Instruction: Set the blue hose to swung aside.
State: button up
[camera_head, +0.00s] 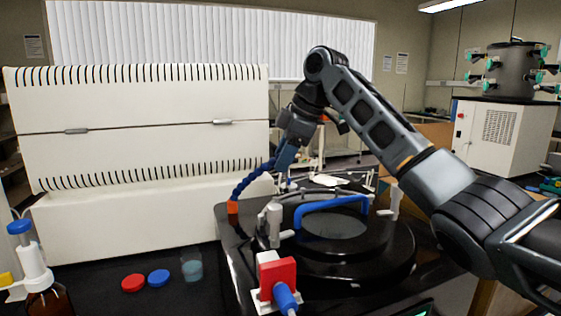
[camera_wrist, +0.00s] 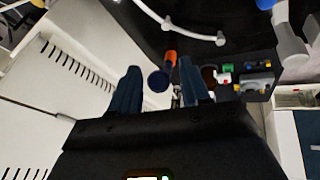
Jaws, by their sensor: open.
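The blue hose (camera_head: 252,180) is a ribbed dark blue tube in the head view. It rises from an orange fitting (camera_head: 233,207) at the left edge of the black machine top and curves up to the right toward my gripper (camera_head: 287,158). Its upper end is at or behind the fingers, so I cannot tell whether they touch. In the wrist view my gripper (camera_wrist: 160,84) is open, its two dark blue fingers apart. A round dark blue end of the hose (camera_wrist: 158,80) shows between them, beside an orange piece (camera_wrist: 171,57).
A round black lid (camera_head: 340,255) with a blue handle (camera_head: 320,206) lies right of the hose. A large white machine (camera_head: 140,150) stands close on the left. A red-and-white valve (camera_head: 277,278) is in front; a beaker (camera_head: 192,265) and bottle caps lie on the dark bench.

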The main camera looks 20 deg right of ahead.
jog(key=shift+x, duration=1.4)
jog(key=shift+c, duration=0.3)
grip_shut()
jog(key=shift+a, duration=0.1)
